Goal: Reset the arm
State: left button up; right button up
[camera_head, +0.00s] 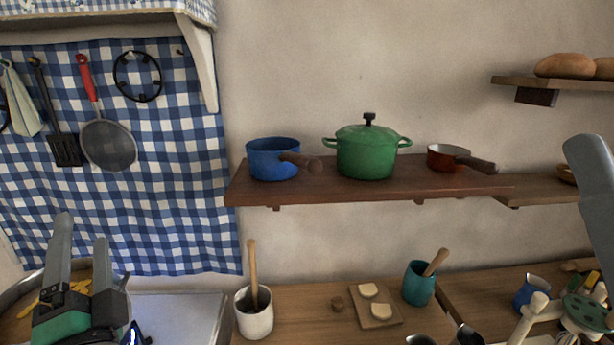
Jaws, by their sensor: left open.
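My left gripper (82,232) is at the lower left, in front of a large round pan (22,292) with yellow pieces in it. Its two grey fingers point up and stand apart, with nothing between them. Part of my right gripper (592,180) shows as a grey finger at the right edge. Its other finger is out of view, so I cannot tell how far it is open.
A wooden shelf (400,186) holds a blue saucepan (268,160), a green lidded pot (366,152) and a small red pan (442,157). On the counter are a white crock (254,318), a board (388,314) with bread slices and a teal cup (417,284).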

pick_arm(q)
jog(key=s+d+r+n+t+h, duration=0.8)
jog(key=s+d+r+h, duration=0.35)
jog(key=r+h, duration=0.3)
notch_tip(320, 180, up, 29)
jog(key=p, duration=2.8)
jog(key=shift+s+a+f, duration=0.15)
jog(key=shift+s+a, duration=0.05)
jog(key=shift+m, duration=0.3)
